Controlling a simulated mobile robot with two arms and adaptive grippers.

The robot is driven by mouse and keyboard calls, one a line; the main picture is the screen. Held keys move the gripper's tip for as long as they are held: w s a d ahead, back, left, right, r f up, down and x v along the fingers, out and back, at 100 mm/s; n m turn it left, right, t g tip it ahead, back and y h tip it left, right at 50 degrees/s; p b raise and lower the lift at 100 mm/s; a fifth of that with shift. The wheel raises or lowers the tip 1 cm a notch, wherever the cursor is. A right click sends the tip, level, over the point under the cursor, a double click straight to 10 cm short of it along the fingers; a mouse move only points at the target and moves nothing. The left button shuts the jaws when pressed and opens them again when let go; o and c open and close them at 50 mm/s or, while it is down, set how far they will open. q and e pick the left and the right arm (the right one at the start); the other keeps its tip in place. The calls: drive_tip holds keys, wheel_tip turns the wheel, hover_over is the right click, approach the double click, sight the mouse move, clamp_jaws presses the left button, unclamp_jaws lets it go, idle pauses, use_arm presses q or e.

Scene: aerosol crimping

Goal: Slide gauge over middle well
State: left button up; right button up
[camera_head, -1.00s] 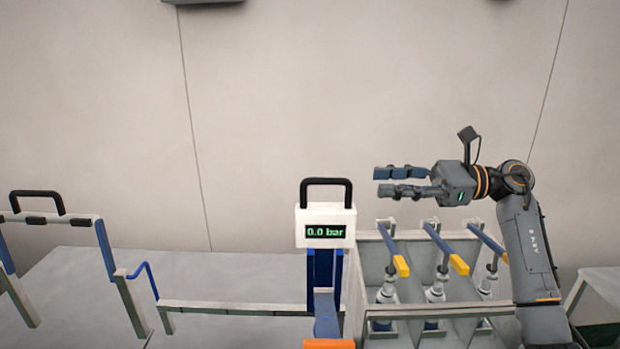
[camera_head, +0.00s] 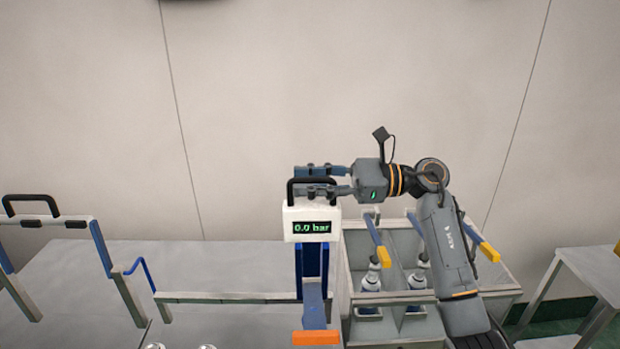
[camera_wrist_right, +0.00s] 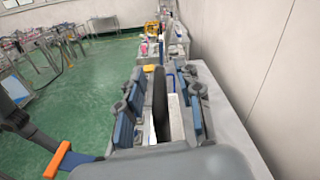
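The gauge (camera_head: 311,227) is a white box with a green "0.0 bar" display and a black arched handle (camera_head: 311,181). It sits on a blue upright at the left side of the grey box of wells (camera_head: 391,326). My right gripper (camera_head: 304,181) is at the handle, one finger on each side. In the right wrist view the handle (camera_wrist_right: 160,103) stands between the spread fingers with visible gaps. Silver cans (camera_head: 370,284) stand in the left and middle wells. My right arm hides most of the right well. My left gripper is out of view.
Blue levers with yellow ends (camera_head: 384,257) reach over the wells. An orange-ended part (camera_head: 315,338) projects in front of the gauge upright. A frame with a black handle (camera_head: 30,204) stands at far left. A side table (camera_head: 590,270) is at right.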

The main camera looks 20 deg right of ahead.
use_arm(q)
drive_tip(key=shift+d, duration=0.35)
use_arm(e)
clamp_jaws()
drive_tip(key=shift+a+f+b, duration=0.1)
drive_tip(key=shift+a+b, duration=0.25)
drive_tip(key=shift+b, duration=0.1)
use_arm(q)
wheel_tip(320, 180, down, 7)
drive_tip(key=b, duration=0.6)
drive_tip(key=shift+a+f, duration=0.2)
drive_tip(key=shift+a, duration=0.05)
use_arm(e)
drive_tip(key=x, duration=2)
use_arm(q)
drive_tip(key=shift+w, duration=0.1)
use_arm(e)
drive_tip(key=shift+w+a, duration=0.1)
drive_tip(key=shift+w, duration=0.05)
unclamp_jaws()
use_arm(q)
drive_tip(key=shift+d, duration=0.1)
